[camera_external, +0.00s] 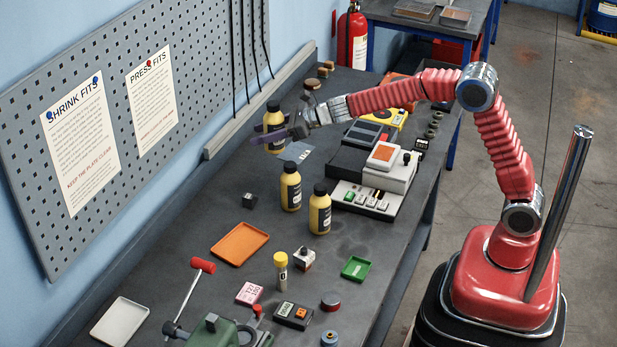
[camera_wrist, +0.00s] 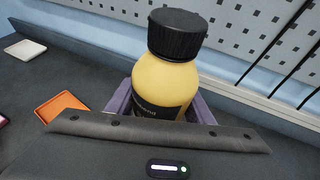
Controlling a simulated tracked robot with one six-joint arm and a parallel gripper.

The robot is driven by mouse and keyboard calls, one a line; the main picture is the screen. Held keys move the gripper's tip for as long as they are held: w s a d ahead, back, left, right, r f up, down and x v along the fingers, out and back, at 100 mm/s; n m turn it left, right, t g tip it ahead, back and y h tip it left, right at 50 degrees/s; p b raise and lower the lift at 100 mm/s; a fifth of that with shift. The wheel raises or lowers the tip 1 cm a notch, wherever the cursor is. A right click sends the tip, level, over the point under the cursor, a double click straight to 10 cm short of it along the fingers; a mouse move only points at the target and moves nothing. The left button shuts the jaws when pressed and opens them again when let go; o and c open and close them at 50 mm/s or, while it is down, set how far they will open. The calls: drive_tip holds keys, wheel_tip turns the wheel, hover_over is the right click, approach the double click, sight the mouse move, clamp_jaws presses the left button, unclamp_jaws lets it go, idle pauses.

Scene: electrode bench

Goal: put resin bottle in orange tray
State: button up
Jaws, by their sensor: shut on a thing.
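A yellow bottle with a black cap (camera_external: 273,119) is at the wall side of the bench, between the purple fingers of my gripper (camera_external: 272,136). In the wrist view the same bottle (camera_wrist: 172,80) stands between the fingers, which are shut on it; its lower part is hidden. I cannot tell whether its base touches the bench.
Two similar yellow bottles (camera_external: 290,187) (camera_external: 319,210) stand between my gripper and the tray's right side. A machine with an orange-topped block (camera_external: 388,160) is right of them. A small dark cube (camera_external: 249,200) and a red-handled tool (camera_external: 202,266) are near the tray.

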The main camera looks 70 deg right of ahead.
drive_tip(key=s+a+f+n+g+y, duration=0.1)
drive_tip(key=s+a+f+n+y, duration=0.1)
drive_tip(key=a, duration=1.5)
drive_tip(key=s+a+f+n+g+y, duration=0.1)
drive_tip(key=s+a+n+g+y, duration=0.1)
drive_tip(key=a, duration=1.4)
drive_tip(key=shift+s+a+f+n+y, duration=0.35)
drive_tip(key=shift+a+n+y, duration=0.05)
drive_tip(key=shift+n+y, duration=0.3)
drive_tip(key=shift+f, duration=0.1)
wheel_tip(320, 180, down, 6)
drive_tip(key=shift+f, duration=0.1)
drive_tip(key=shift+f, duration=1.8)
drive_tip(key=shift+f, duration=0.6)
